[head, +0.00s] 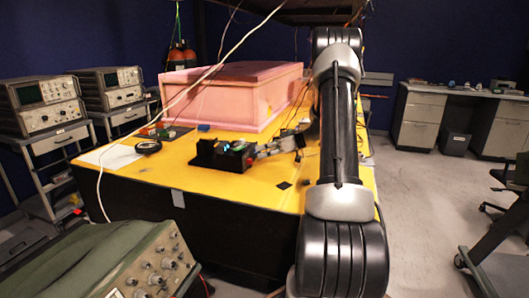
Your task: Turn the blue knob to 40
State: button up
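A small black device (206,156) sits on the yellow tabletop (215,187), left of my arm. A small blue spot (223,146) shows on top of the device and may be the blue knob; any scale or pointer is too small to read. My gripper (256,152) is at the right side of the device, low over the table. Its fingers are small and partly merge with the dark device, so I cannot tell whether they touch anything or how far apart they are.
A pink foam box (232,97) stands behind the device. A white cable (215,62) runs across the left of the table. A black coil (148,147) lies at the left. Instruments on carts (43,104) stand farther left, and another instrument (150,265) is in the foreground. The front tabletop is mostly clear.

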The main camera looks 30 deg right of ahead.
jog(key=shift+w+d+m+g+y, duration=0.15)
jog(key=shift+m+g+y, duration=0.45)
jog(key=shift+m+y, duration=0.75)
grip_shut()
jog(key=shift+m+h, duration=0.25)
jog(key=o, duration=0.9)
grip_release()
jog(key=v, duration=1.2)
jog(key=shift+c, duration=0.2)
